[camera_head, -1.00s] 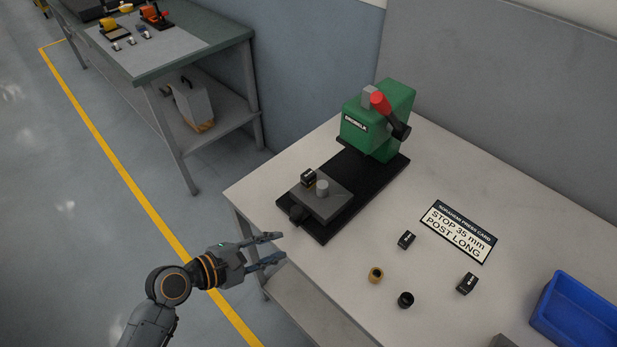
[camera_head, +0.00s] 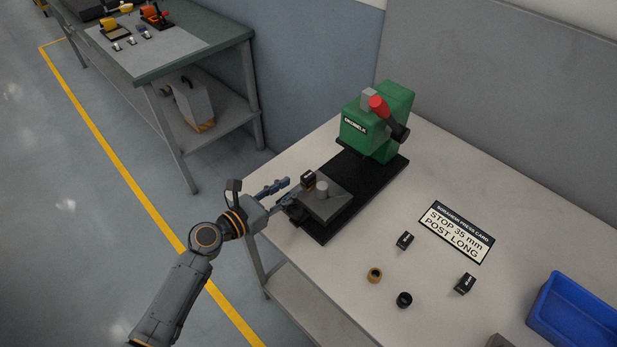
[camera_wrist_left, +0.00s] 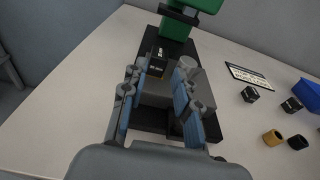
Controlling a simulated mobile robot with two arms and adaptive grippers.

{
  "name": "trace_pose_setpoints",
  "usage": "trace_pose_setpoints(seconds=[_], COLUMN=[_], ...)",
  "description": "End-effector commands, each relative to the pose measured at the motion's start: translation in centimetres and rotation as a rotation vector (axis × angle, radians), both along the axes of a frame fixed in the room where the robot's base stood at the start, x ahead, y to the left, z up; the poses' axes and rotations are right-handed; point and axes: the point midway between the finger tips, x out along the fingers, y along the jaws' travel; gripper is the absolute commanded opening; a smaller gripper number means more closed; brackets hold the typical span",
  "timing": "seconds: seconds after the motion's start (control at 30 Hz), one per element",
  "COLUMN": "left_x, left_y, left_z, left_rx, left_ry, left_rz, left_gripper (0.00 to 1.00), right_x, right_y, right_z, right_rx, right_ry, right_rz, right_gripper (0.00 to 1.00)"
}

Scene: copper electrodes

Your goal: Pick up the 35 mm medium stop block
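Three small black blocks with white labels too small to read show in the head view; I cannot tell which is the 35 mm one. One block (camera_head: 308,181) sits on the grey plate of the green press. Another block (camera_head: 405,240) and a third block (camera_head: 465,284) lie on the table. My left gripper (camera_head: 289,190) is open and empty, at the press's front end beside the first block. In the left wrist view that block (camera_wrist_left: 158,63) is ahead of the open fingers, roughly between the tips, not gripped. My right gripper is not in view.
The green press (camera_head: 378,122) with a red-knobbed lever stands on the table (camera_head: 345,285). A card (camera_head: 457,231) reads "STOP 35 mm POST LONG". A brass ring (camera_head: 374,275), a black ring (camera_head: 404,299) and a blue bin (camera_head: 575,318) are at the right. A grey post stands beside the first block.

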Motion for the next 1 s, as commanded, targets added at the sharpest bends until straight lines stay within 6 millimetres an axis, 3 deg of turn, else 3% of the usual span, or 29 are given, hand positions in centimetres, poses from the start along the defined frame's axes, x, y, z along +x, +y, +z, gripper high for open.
trace_pose_setpoints(seconds=[0.4, 0.7, 0.87, 1.0], left_x=[3.5, 3.9, 3.8, 3.9], left_y=[-3.3, -3.7, -3.7, -3.7], left_z=[-0.6, -0.8, -0.8, -0.7], left_rx=[0.000, 0.001, 0.001, 0.001], left_ry=[0.000, -0.001, -0.001, -0.002], left_rz=[-0.001, -0.001, -0.001, 0.000], left_gripper=[0.30, 0.30, 0.00, 0.00], right_x=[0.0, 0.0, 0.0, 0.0], right_y=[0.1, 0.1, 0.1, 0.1], right_z=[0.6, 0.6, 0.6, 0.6], right_rx=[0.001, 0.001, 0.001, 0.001], right_ry=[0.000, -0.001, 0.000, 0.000], right_rz=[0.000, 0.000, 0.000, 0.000], right_gripper=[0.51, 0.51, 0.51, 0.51])
